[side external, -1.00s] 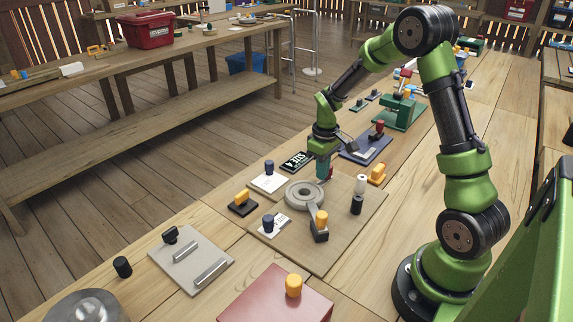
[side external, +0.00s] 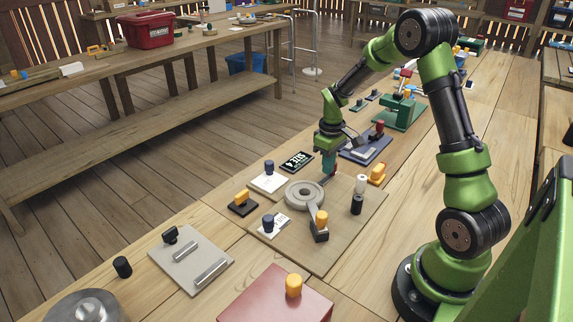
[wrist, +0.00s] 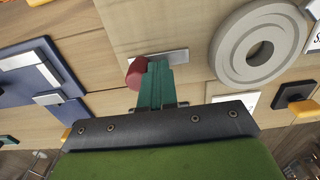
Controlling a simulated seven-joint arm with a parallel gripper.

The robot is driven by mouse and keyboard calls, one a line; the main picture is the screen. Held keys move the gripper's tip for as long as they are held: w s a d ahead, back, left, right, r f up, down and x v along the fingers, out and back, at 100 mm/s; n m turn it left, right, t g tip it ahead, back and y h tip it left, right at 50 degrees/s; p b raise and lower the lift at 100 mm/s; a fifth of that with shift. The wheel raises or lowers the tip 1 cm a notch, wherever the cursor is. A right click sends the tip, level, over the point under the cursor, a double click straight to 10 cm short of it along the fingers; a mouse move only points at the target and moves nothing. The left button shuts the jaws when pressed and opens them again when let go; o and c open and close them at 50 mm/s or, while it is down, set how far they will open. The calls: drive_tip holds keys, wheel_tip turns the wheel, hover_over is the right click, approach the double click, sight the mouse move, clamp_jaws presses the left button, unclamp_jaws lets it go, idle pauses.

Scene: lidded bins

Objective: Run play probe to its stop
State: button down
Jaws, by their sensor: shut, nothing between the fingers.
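A red knob (wrist: 136,73) stands by a pale metal strip (wrist: 172,58) on the wooden board in the wrist view. I take it for the probe's handle; no label confirms this. My gripper (wrist: 155,82) is shut, with its green fingers right beside the knob, not around it. I cannot tell whether they touch. In the side view my gripper (side external: 327,172) points down at the board's far edge, and only a sliver of red shows there. A grey ring (side external: 304,195) lies on the board (side external: 310,256), nearer the camera; it also shows in the wrist view (wrist: 229,50).
An arm with an orange knob (side external: 321,217) extends from the ring. White and black cylinders (side external: 357,205) stand to the right. A blue plate fixture (side external: 365,150) lies behind my gripper, and a black card (side external: 297,162) lies to its left. Bare board lies in front of the ring.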

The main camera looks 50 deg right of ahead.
sight(326, 180)
drive_tip(key=shift+d, duration=0.35)
drive_tip(key=shift+a+r, duration=0.1)
drive_tip(key=shift+a, duration=0.75)
wheel_tip(326, 180, up, 7)
idle(0.3)
drive_tip(key=s+a+r+m+t+y, duration=0.1)
drive_tip(key=s+a+r+m+t, duration=0.1)
drive_tip(key=s+a+r, duration=0.5)
drive_tip(key=s+a+r+m+t+y, duration=0.1)
drive_tip(key=s+a+r+t, duration=0.4)
drive_tip(key=a, duration=0.8)
drive_tip(key=shift+s+a+r+m, duration=0.3)
drive_tip(key=shift+s+r+m, duration=0.2)
drive_tip(key=shift+s+r, duration=0.5)
